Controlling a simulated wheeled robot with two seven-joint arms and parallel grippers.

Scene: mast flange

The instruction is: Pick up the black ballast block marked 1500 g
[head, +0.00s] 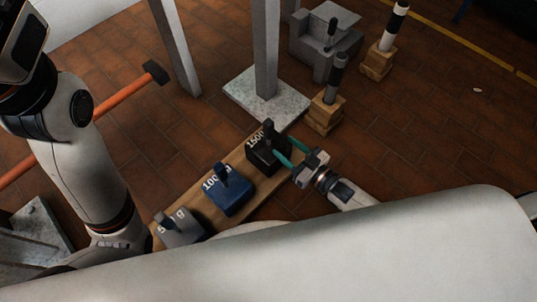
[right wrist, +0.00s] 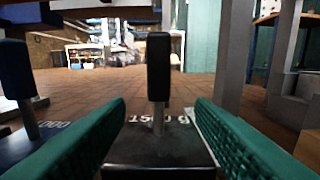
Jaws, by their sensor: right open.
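The black ballast block (head: 264,156) marked 1500 stands upright at the far end of a wooden board, with a dark handle on top. In the right wrist view the block (right wrist: 160,153) is straight ahead, its upright handle (right wrist: 158,70) centred between the fingers. My right gripper (head: 283,152) is open beside the block, its green fingers pointing at the handle. In the right wrist view the fingers (right wrist: 160,130) lie apart on either side, with a gap to the handle. My left arm shows at the left, but its gripper is not clearly visible.
A blue block (head: 231,194) and a grey block (head: 180,228) share the wooden board (head: 203,206). A post on a pale base (head: 240,92) stands just behind. Wooden stands with striped posts (head: 325,115) are to the right. A hammer (head: 128,95) lies at left.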

